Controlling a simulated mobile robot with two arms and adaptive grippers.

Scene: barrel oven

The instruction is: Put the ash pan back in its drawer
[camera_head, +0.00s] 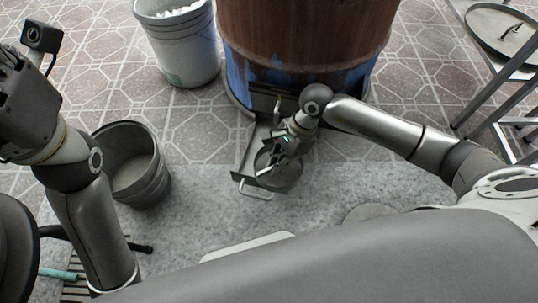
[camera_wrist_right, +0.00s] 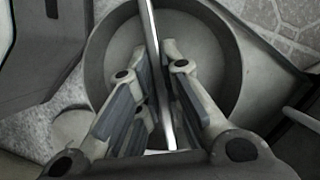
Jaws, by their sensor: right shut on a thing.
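The round grey ash pan (camera_head: 287,177) is at the front of the pulled-out drawer (camera_head: 244,163) below the barrel oven. In the right wrist view the pan (camera_wrist_right: 212,55) appears round, with a thin upright handle (camera_wrist_right: 158,75) crossing over it. My right gripper (camera_head: 268,163) is above the pan, its fingers (camera_wrist_right: 158,105) shut on that handle. I cannot tell whether the pan rests on the drawer floor or hangs just above it; the gripper hides part of it.
The rusty barrel oven (camera_head: 305,40) stands behind the drawer. A dark empty bucket (camera_head: 150,185) is left of the drawer, and a pale bucket (camera_head: 185,50) with white contents stands farther back. A metal rack (camera_head: 485,75) is at the right.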

